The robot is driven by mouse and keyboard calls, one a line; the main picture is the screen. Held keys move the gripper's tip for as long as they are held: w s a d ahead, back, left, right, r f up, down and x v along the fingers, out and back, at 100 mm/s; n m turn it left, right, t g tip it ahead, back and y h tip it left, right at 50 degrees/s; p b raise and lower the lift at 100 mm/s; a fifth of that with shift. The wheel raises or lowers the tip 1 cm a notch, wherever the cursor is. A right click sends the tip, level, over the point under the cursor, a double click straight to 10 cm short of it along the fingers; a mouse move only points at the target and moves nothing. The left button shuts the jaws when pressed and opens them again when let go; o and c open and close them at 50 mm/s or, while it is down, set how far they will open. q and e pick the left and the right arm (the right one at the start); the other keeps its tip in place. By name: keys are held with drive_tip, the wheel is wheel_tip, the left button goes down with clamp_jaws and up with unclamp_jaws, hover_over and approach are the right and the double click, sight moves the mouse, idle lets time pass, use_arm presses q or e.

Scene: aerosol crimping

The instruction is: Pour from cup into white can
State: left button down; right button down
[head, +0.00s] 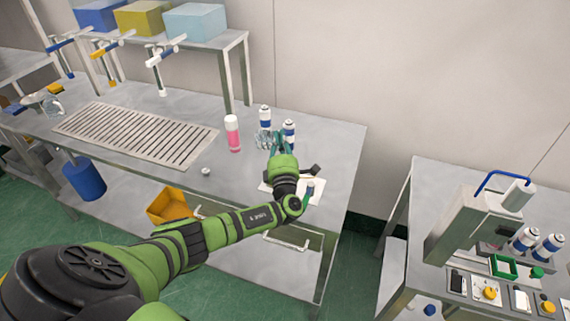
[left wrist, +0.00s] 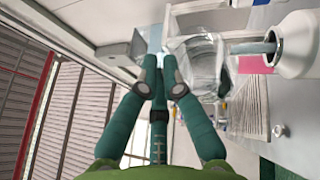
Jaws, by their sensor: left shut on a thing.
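My left gripper (head: 275,143) is shut on a clear cup (head: 263,140) above the bench, close beside two white cans with blue bands, a nearer one (head: 289,131) and a farther one (head: 265,116). In the left wrist view, the fingers (left wrist: 160,85) close on the transparent cup (left wrist: 203,62). A white can (left wrist: 299,45) shows at the right of that view with its mouth facing the cup. A thin greyish strip (left wrist: 250,48) spans from near the cup to the can's mouth; I cannot tell whether it is liquid. The right gripper is not in view.
A pink bottle with a white cap (head: 233,134) stands left of the cup. A slotted grate (head: 135,133) and a small white piece (head: 206,171) lie on the bench (head: 335,137). A machine (head: 480,222) stands on a separate table at right.

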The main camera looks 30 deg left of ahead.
use_arm(q)
drive_tip(key=shift+d+m, duration=0.15)
drive_tip(key=shift+m, duration=0.15)
drive_tip(key=shift+f+t, duration=0.1)
drive_tip(key=shift+t, duration=0.2)
drive_tip(key=shift+w+d+f+m+b, duration=0.15)
drive_tip(key=shift+d+m+b, duration=0.15)
drive_tip(key=shift+m, duration=0.4)
drive_tip(key=shift+m+t, duration=0.3)
drive_tip(key=shift+t, duration=0.1)
drive_tip(key=shift+d, duration=0.1)
drive_tip(key=shift+d+f+m+t, duration=0.1)
drive_tip(key=shift+d+m+t, duration=0.15)
drive_tip(key=shift+m, duration=0.3)
drive_tip(key=shift+d+m+t, duration=0.1)
drive_tip(key=shift+m+t, duration=0.15)
drive_tip(key=shift+m, duration=0.3)
drive_tip(key=shift+d+h+b, duration=0.1)
drive_tip(key=shift+h+b, duration=0.2)
drive_tip(key=shift+b, duration=0.05)
drive_tip(key=shift+w+d+f+m+t+h, duration=0.15)
drive_tip(key=shift+m+t+h, duration=0.15)
drive_tip(key=shift+m, duration=0.25)
drive_tip(key=shift+d+r+m+t+h, duration=0.1)
drive_tip(key=shift+m+t+h, duration=0.1)
drive_tip(key=shift+m+t, duration=0.3)
